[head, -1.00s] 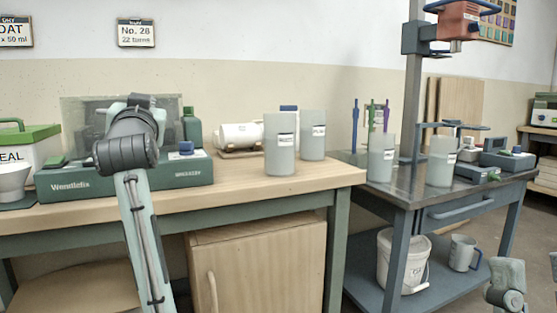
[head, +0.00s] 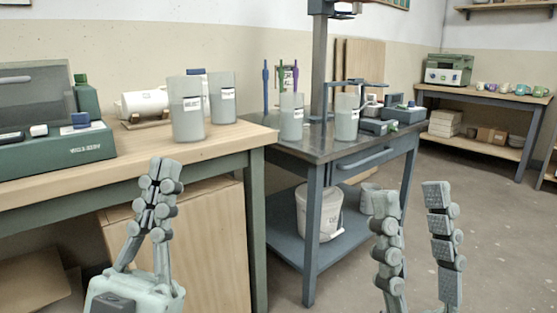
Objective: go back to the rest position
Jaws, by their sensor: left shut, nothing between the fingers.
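My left gripper (head: 164,168) is in front of the wooden bench at the lower left, pointing up. Its fingers are together with nothing between them. My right gripper (head: 411,197) is at the lower right, in front of the metal cart. Its two fingers stand well apart and the space between them is empty. Neither gripper appears to touch anything. The ends of both arms run out of the bottom of the view.
Floor is free at right.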

